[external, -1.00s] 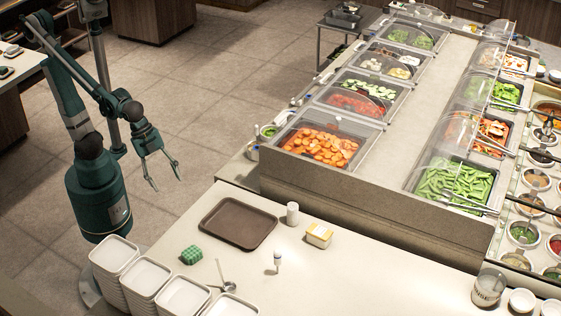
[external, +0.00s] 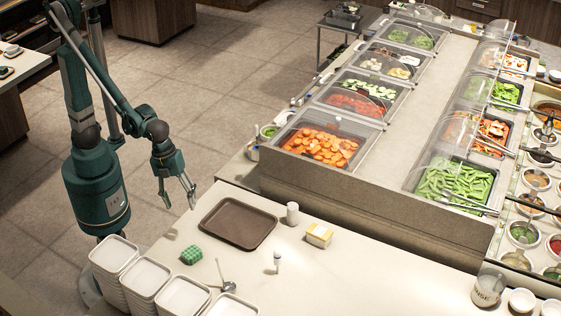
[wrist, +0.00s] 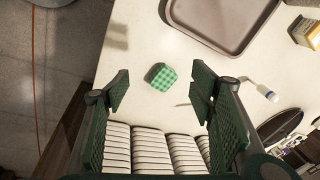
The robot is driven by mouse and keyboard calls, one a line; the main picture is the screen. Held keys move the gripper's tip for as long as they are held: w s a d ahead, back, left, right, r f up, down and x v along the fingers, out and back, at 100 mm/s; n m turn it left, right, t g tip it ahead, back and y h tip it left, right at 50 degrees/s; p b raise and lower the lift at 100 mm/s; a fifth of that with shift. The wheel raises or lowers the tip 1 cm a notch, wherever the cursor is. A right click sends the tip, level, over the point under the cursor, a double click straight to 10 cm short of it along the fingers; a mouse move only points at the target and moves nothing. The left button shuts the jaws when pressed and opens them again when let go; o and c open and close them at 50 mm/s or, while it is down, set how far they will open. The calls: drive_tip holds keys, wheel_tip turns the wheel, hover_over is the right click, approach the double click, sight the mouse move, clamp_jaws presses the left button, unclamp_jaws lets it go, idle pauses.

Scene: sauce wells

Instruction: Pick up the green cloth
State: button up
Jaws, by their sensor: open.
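The green cloth (external: 191,255) is a small folded, checked bundle on the pale counter, between the brown tray and the stacks of white dishes. In the wrist view the green cloth (wrist: 160,76) lies ahead of my gripper, roughly between the lines of the two fingers. My gripper (external: 180,203) is open and empty, pointing down above the counter's left edge, up and to the left of the cloth in the external view. In the wrist view my gripper's fingers (wrist: 160,92) are spread wide, apart from the cloth.
The brown tray (external: 206,225) lies just beyond the cloth. Stacks of white dishes (external: 128,262) stand on the near side. Bare counter surrounds the cloth.

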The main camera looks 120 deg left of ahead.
sight(192, 252)
drive_tip(key=w+d+f+m+p, duration=0.1)
drive_tip(key=w+d+f+m, duration=0.1)
drive_tip(key=w+d+f+m+g+p, duration=0.1)
drive_tip(key=w+d+f+m+p, duration=0.1)
drive_tip(key=w+f, duration=0.1)
drive_tip(key=w+d+f+m+g+p, duration=0.1)
drive_tip(key=w+d+f+m+p, duration=0.1)
drive_tip(key=w+f, duration=0.1)
drive_tip(key=shift+d+f+m, duration=0.2)
drive_tip(key=shift+d+m, duration=0.05)
drive_tip(key=shift+m, duration=0.15)
drive_tip(key=shift+w+d+f+m+g+p, duration=0.2)
drive_tip(key=shift+f+m+g+p, duration=0.1)
drive_tip(key=shift+f+p, duration=0.1)
drive_tip(key=shift+f, duration=0.1)
drive_tip(key=shift+f, duration=0.1)
drive_tip(key=shift+f, duration=1.2)
drive_tip(key=shift+f+b, duration=0.4)
drive_tip(key=shift+f, duration=2.2)
drive_tip(key=c, duration=1)
